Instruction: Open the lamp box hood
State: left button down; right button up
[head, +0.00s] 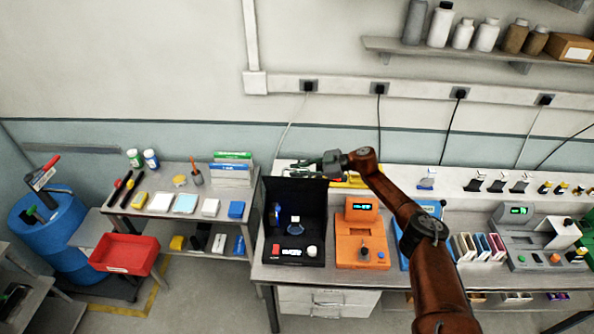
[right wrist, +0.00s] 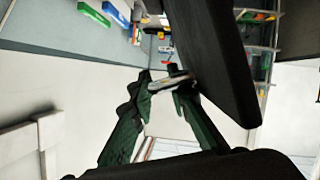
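The lamp box (head: 297,250) is a black box on the bench, left of an orange device. Its black hood (head: 310,192) stands raised at the back, so the inside shows with a small lamp and a round dish. My right gripper (head: 296,167) is at the hood's top edge. In the right wrist view the hood (right wrist: 222,65) is a dark panel beside my green fingers (right wrist: 167,88). A small metallic handle (right wrist: 170,82) fills the narrow gap between the fingertips, and they appear closed on it. My left gripper is not in view.
A shelf (head: 480,52) hangs above the bench.

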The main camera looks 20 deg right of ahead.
jog(key=v, duration=1.2)
jog(key=shift+f, duration=0.1)
